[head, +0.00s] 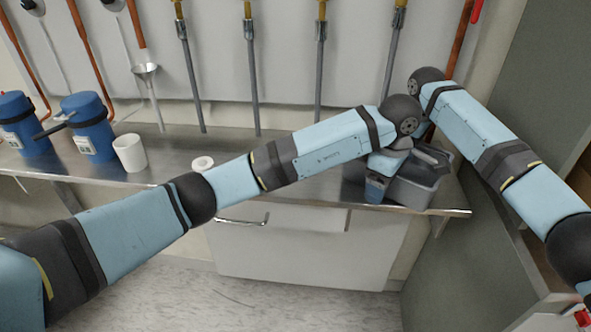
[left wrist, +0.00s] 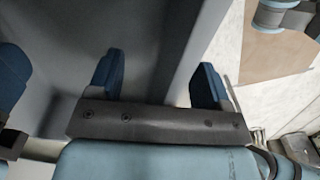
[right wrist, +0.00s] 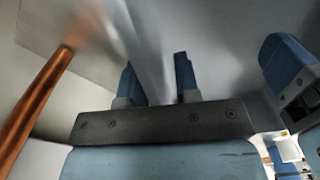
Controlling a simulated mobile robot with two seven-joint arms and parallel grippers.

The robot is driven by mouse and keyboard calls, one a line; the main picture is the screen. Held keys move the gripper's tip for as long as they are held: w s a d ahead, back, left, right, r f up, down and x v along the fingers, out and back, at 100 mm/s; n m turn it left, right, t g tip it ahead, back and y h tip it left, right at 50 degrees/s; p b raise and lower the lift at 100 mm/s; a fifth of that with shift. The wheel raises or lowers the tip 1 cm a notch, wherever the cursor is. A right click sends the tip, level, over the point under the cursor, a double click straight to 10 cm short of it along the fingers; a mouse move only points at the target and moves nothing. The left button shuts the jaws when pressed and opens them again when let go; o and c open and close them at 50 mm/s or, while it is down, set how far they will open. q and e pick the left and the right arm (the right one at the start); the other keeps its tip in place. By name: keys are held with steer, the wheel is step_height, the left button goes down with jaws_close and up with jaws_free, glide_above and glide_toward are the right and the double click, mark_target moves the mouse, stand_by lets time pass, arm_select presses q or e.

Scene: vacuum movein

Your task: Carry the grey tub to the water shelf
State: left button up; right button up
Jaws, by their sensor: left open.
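The grey tub (head: 415,190) is at the right end of the steel shelf (head: 320,185), partly hidden by my arms. My left gripper (head: 380,178) is at the tub's left side. In the left wrist view its two blue fingers (left wrist: 157,82) are apart, with a grey tub wall (left wrist: 178,65) running between them. My right gripper is mostly hidden behind the arms in the head view. In the right wrist view its fingers (right wrist: 158,82) are closer together, with a blurred grey wall between them that looks gripped.
Blue canisters (head: 88,128) and a white cup (head: 130,153) stand on the shelf's left part, with a small white ring-shaped item (head: 203,163) nearer the middle. Metal pipes (head: 252,75) hang along the back wall. A grey cabinet side (head: 460,260) closes off the right.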

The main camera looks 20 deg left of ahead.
arm_select(q)
step_height(320, 180, up, 8)
steer(key=shift+d, duration=0.1)
arm_select(e)
steer(key=shift+s+a+f, duration=0.1)
steer(key=shift+f, duration=0.1)
arm_select(q)
steer(key=shift+d+r, duration=0.1)
steer(key=shift+r, duration=0.15)
steer(key=shift+f, duration=0.1)
steer(key=shift+f, duration=0.1)
arm_select(e)
steer(key=shift+r, duration=0.15)
